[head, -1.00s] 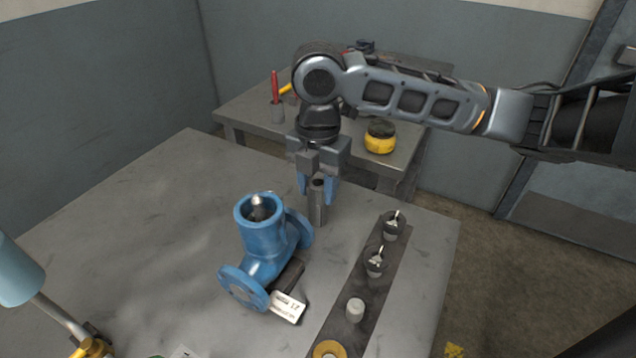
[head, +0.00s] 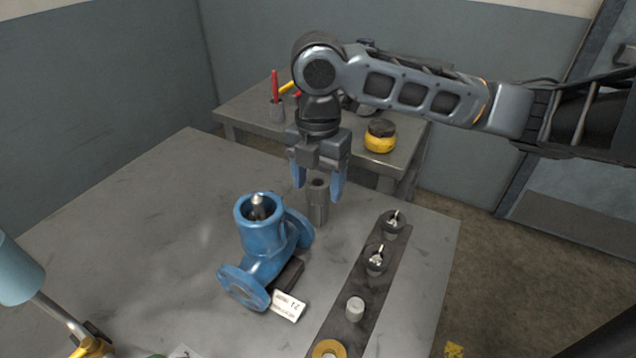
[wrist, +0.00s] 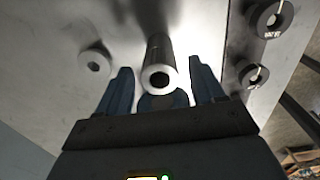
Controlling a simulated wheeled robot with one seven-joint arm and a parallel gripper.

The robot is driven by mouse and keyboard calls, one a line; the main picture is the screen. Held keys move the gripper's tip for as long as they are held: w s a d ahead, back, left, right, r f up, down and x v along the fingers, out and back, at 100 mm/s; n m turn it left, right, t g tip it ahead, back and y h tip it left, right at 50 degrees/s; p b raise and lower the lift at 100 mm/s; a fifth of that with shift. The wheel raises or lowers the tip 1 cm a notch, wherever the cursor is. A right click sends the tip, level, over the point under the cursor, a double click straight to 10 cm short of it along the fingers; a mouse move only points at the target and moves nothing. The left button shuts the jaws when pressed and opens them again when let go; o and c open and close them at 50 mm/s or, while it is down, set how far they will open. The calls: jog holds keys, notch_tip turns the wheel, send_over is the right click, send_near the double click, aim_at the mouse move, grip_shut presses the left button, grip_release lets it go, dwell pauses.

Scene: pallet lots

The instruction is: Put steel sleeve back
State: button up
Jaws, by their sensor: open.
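The steel sleeve (head: 318,205) is a grey hollow cylinder standing upright on the table (head: 140,215), behind and right of the blue valve body (head: 265,245). My gripper (head: 318,184) is above it, pointing down, with its blue fingers open on either side of the sleeve's top. In the wrist view the sleeve (wrist: 160,72) shows its open end between the spread fingers (wrist: 162,92), with gaps on both sides. The sleeve's foot is hard to make out in the wrist view.
A dark strip (head: 345,322) at the right bears two dark cups with metal pieces (head: 393,222), a pale cylinder (head: 355,308) and a yellow ring (head: 328,349). A white tag (head: 288,307) lies by the valve. A pale ring (wrist: 95,62) shows in the wrist view. The table's left is clear.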

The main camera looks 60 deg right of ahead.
notch_tip(320, 180, up, 11)
dwell(0.3)
dwell(0.5)
